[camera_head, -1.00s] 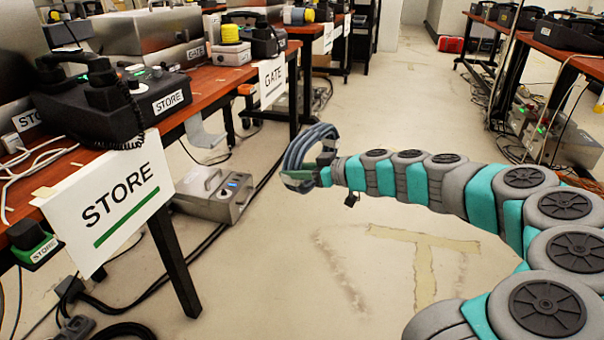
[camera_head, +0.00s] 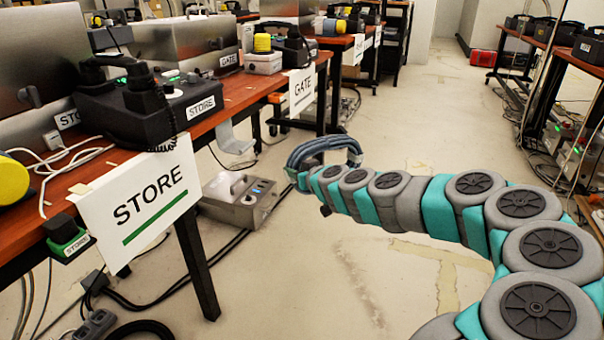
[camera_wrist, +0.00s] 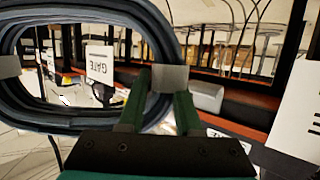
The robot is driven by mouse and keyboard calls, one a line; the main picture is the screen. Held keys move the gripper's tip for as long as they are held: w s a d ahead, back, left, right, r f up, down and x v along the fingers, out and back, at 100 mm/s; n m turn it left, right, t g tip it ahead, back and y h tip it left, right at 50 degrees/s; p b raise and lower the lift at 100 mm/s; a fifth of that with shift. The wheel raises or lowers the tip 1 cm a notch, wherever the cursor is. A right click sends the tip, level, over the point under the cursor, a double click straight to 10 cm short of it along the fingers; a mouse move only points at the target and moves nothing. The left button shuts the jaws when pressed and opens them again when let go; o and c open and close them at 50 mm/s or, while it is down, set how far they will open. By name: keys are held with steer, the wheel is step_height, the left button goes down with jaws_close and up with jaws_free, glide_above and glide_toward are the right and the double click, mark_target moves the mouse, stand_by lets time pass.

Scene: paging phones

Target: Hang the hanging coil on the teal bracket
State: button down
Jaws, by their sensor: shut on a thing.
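The hanging coil (camera_head: 322,147) is a bundle of blue-grey cable, held out at the end of my arm in the head view. In the wrist view the coil (camera_wrist: 60,119) fills the upper left as a wide loop with pale bands. My gripper (camera_wrist: 160,92), with green fingers, is shut on it at one banded spot. In the head view my gripper (camera_head: 303,178) is small and partly hidden. A pale grey bracket (camera_head: 232,138) hangs from the red-brown table edge, left of the coil and apart from it. I see no clearly teal bracket.
The STORE table (camera_head: 205,125) stands on the left, with a STORE sign (camera_head: 150,200) on its front. A GATE sign (camera_head: 302,90) hangs farther back. A grey metal box (camera_head: 238,200) and cables lie on the floor near the table. The floor (camera_head: 420,120) beyond my arm is mostly clear.

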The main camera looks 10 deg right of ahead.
steer(key=w+m+h, duration=0.1)
steer(key=w+a+m+h, duration=0.1)
steer(key=w, duration=0.1)
steer(key=w+a+h, duration=0.1)
steer(key=w, duration=0.1)
steer(key=shift+w+f+m+h, duration=0.15)
steer(key=shift+f+m+h, duration=0.15)
steer(key=shift+f+m, duration=0.1)
steer(key=shift+f, duration=0.15)
